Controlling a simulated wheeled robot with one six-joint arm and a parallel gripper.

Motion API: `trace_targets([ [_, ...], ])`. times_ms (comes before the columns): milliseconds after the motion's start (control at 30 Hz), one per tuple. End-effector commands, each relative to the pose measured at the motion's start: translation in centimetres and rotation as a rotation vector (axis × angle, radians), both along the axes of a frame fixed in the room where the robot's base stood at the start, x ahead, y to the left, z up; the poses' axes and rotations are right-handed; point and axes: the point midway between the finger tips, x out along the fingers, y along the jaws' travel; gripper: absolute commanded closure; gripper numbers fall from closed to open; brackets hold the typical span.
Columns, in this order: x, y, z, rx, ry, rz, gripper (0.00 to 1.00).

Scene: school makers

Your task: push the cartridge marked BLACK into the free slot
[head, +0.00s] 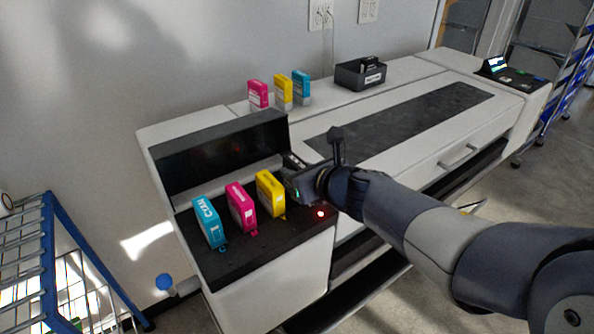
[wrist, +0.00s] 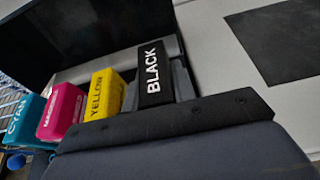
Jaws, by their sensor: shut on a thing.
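The cartridge marked BLACK (wrist: 153,72) shows in the wrist view, its white lettering facing the camera. My gripper (wrist: 160,98) is shut on it, with grey finger parts visible on both sides. In the head view my gripper (head: 297,178) is at the right end of the row of cartridges, and the black cartridge is mostly hidden by it. Cyan (head: 208,222), magenta (head: 241,207) and yellow (head: 270,193) cartridges stand in the black bay (head: 245,262) to its left. The free slot is hidden, so I cannot tell how far the cartridge sits in it.
A raised black lid (head: 220,152) stands behind the bay. A red light (head: 320,213) glows at the bay's right front. Spare magenta (head: 258,93), yellow (head: 283,91) and cyan (head: 301,86) cartridges and a dark bin (head: 347,77) stand on the back ledge. A blue-framed rack (head: 52,262) is at left.

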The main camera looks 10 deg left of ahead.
Motion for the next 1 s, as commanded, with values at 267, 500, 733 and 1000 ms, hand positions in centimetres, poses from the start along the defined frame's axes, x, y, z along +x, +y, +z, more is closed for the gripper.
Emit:
trace_targets([
  [267, 0.01, 0.01, 0.01, 0.001, -0.001, 0.0, 1.0],
  [500, 0.0, 0.0, -0.02, 0.001, -0.001, 0.0, 0.58],
  [733, 0.0, 0.0, -0.04, 0.0, 0.0, 0.0, 0.49],
  [1000, -0.65, -0.78, 0.45, -0.001, -0.001, 0.0, 0.49],
])
